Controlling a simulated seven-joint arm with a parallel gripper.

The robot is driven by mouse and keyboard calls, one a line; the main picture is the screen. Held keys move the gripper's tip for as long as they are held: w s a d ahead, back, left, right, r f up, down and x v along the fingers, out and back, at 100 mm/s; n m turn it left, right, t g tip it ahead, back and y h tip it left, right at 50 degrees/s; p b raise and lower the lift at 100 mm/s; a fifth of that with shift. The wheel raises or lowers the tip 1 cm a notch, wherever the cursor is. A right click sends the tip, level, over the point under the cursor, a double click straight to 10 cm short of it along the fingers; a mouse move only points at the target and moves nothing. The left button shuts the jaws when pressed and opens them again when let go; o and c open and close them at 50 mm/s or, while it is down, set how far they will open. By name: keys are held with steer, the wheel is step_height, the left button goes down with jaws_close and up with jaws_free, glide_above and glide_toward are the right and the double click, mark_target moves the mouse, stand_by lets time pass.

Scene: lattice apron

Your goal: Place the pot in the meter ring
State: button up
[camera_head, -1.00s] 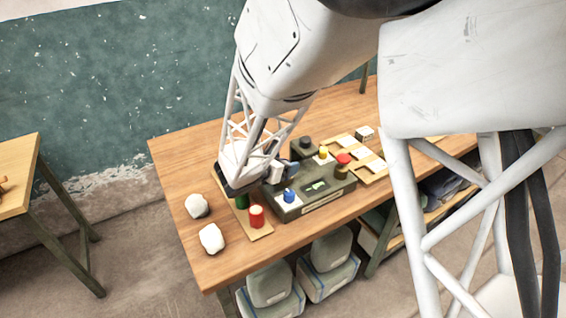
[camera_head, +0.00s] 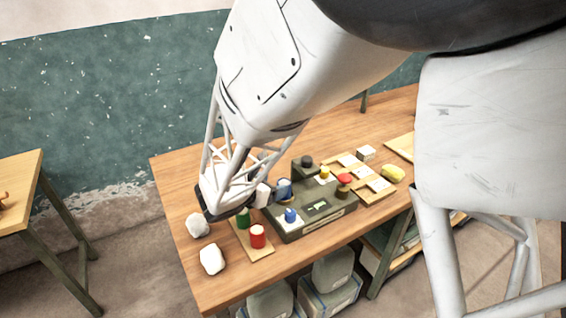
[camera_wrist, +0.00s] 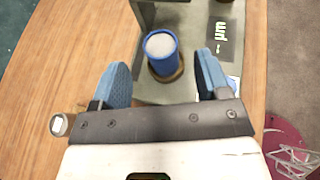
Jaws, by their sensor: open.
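The meter's display (camera_wrist: 222,35) shows beyond the right finger.
A red pot (camera_head: 258,237) and a partly hidden green pot (camera_head: 243,219) stand on a wooden strip left of the meter. Two white lumps (camera_head: 212,259) lie near the left edge. Wooden trays, a red-topped piece (camera_head: 344,179) and a yellow object (camera_head: 393,173) are to the right.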

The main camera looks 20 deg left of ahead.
steer(key=shift+v, duration=0.8)
steer(key=s+d+r+m+g, duration=0.25)
steer(key=d+m, duration=0.25)
steer(key=d, duration=0.4)
steer(key=s+d+r+m+g+h, duration=0.1)
steer(key=d+r+m+g, duration=0.25)
steer(key=d, duration=0.55)
steer(key=s+d+r+m+g, duration=0.2)
steer(key=d+r+m, duration=0.1)
steer(key=d+m, duration=0.4)
steer(key=s+d+r+m+y, duration=0.2)
steer(key=s+d+m+y, duration=0.1)
steer(key=s+d+m, duration=0.4)
steer(key=s+d+r+m+g+y, duration=0.1)
steer(key=s+d+r+m+y, duration=0.2)
steer(key=s+d+m, duration=0.4)
steer(key=s+m+y, duration=0.1)
steer(key=s, duration=0.3)
steer(key=shift+s, duration=0.2)
